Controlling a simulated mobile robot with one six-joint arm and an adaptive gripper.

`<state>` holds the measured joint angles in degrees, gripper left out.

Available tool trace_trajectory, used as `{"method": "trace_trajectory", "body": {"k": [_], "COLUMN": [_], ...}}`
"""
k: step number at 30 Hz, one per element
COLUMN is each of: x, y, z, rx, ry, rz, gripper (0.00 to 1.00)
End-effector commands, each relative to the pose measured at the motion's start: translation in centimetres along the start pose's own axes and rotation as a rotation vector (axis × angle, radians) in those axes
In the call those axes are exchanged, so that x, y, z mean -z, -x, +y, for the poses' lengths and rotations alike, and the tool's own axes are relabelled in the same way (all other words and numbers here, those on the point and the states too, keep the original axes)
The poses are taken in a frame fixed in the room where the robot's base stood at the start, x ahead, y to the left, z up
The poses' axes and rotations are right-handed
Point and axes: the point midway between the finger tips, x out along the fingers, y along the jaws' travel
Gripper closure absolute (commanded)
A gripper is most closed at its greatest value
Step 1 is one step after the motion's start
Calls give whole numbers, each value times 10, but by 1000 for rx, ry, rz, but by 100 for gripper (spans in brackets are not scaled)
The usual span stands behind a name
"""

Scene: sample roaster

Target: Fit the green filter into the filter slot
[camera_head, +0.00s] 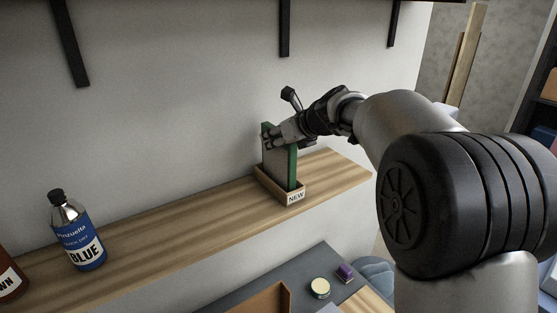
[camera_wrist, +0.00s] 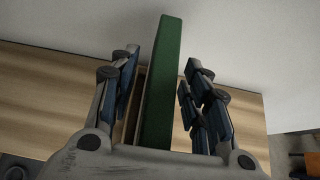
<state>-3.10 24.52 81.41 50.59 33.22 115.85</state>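The green filter (camera_head: 293,168) is a thin upright panel with a green edge. It stands in a small wooden box (camera_head: 268,187) labelled NEW on the wall shelf. My gripper (camera_head: 280,136) is at the upper part of the filter. In the wrist view the filter (camera_wrist: 163,85) runs between the two fingers of my gripper (camera_wrist: 160,78). A gap shows on the left side of the filter; the right finger is close to it, and I cannot tell if it touches. The fingers are spread. The filter slot is not seen in either view.
The wooden shelf (camera_head: 190,223) runs along the wall. A blue-labelled bottle (camera_head: 77,235) and part of a brown bottle (camera_head: 9,280) stand at its left. Black brackets (camera_head: 284,28) hang above. Below are a round tin (camera_head: 320,288) and a purple item (camera_head: 345,272).

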Motion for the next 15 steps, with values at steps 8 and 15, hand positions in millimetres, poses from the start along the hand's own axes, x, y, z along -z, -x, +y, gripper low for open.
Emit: {"method": "trace_trajectory", "body": {"k": [8,15], "x": [0,0], "y": [0,0], "z": [0,0], "rx": [0,0], "ry": [0,0], "rz": [1,1], "gripper": [76,92]}}
